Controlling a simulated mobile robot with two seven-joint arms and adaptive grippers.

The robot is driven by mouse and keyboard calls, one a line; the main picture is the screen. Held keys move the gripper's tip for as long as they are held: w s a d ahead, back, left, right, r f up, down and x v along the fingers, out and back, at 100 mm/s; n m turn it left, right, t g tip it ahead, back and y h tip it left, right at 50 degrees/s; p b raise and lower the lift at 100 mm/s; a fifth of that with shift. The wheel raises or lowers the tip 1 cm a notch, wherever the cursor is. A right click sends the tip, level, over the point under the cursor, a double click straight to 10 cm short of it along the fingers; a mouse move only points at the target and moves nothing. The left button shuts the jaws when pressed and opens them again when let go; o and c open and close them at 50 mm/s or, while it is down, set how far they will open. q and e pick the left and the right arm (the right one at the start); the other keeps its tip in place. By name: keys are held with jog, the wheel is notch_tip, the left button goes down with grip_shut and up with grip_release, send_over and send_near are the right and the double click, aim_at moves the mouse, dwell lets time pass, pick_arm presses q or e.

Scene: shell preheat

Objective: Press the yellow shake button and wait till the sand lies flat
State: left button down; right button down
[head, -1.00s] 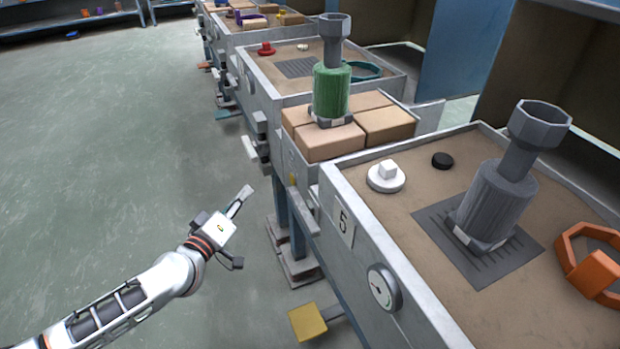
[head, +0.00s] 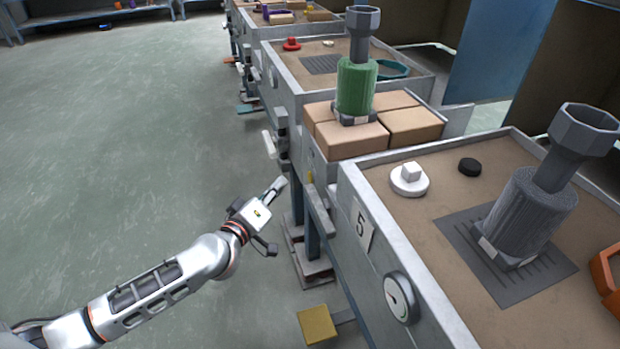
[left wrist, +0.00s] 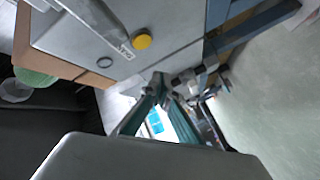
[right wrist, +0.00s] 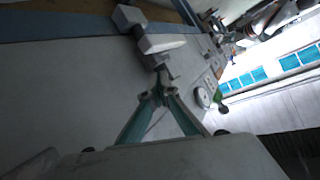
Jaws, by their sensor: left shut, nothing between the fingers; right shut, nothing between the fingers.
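The yellow button (left wrist: 142,40) is a round knob on a grey panel in the left wrist view. In the head view a small yellow spot (head: 309,177) shows on the bench side. My left gripper (head: 279,185) is shut and empty beside the bench; its fingertips (left wrist: 158,82) look apart from the button. My right gripper (right wrist: 158,90) is shut and empty, seen only in the right wrist view. Sand (head: 440,207) fills the grey box marked 5 and looks mostly level around a grey tool on a dark grate.
A yellow pedal (head: 318,324) sits low by the box marked 5. A dial (head: 400,297) is on its front wall. A green cylinder (head: 356,88) stands on tan blocks (head: 345,139). More boxes line up behind. The floor at left is clear.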

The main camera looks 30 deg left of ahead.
aim_at(311, 177)
pick_arm(q)
jog(key=w+d, duration=0.3)
jog(key=shift+w+p, duration=0.15)
jog(key=shift+p, duration=0.15)
dwell(1.1)
jog(key=shift+w+d+p, duration=0.3)
jog(key=shift+p, duration=0.05)
dwell(0.4)
